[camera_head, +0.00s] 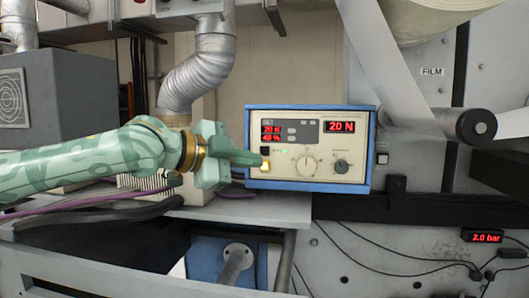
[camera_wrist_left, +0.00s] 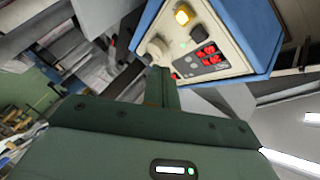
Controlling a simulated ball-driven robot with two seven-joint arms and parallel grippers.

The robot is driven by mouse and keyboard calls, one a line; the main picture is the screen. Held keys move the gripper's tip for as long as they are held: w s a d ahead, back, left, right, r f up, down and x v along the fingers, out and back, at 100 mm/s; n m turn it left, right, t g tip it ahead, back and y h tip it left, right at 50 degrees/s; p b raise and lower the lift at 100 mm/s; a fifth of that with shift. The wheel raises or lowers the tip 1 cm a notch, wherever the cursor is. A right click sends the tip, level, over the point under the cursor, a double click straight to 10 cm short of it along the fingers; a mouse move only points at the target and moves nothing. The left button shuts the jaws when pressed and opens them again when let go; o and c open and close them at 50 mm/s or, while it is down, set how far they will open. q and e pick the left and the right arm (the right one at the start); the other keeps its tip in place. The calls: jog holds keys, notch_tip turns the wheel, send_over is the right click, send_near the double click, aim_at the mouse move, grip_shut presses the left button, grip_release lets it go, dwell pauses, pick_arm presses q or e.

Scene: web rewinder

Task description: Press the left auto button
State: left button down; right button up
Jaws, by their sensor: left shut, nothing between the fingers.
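The control box (camera_head: 309,181) has a blue frame and a beige face. On its left side are a lit yellow button (camera_head: 265,167) and a black button (camera_head: 265,151) above it. My left gripper (camera_head: 258,160) is shut and empty, its fingertips in front of the box's left edge beside these two buttons. In the left wrist view, the yellow button (camera_wrist_left: 183,15) and black button (camera_wrist_left: 196,35) show beyond the shut fingers (camera_wrist_left: 162,75), apart from them in the picture. I cannot tell whether the fingertips touch the face. My right gripper is out of view.
The box also has a large knob (camera_head: 306,165), a smaller dark knob (camera_head: 341,166) and red displays (camera_head: 340,127). A silver duct (camera_head: 200,70) hangs behind my left arm. A roller (camera_head: 476,126) with film stands at right. A grey ledge (camera_head: 255,208) runs below the box.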

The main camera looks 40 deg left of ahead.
pick_arm(q)
jog(key=s+n+t+p, duration=0.1)
jog(key=n+p, duration=0.2)
jog(key=n, duration=0.4)
jog(key=s+d+n+t+h+p, duration=0.1)
jog(key=n+p, duration=0.3)
jog(key=n, duration=0.3)
jog(key=s+n+t+p, duration=0.1)
jog(key=n+p, duration=0.2)
jog(key=n, duration=0.4)
jog(key=shift+d+f, duration=0.1)
jog(key=shift+d, duration=0.2)
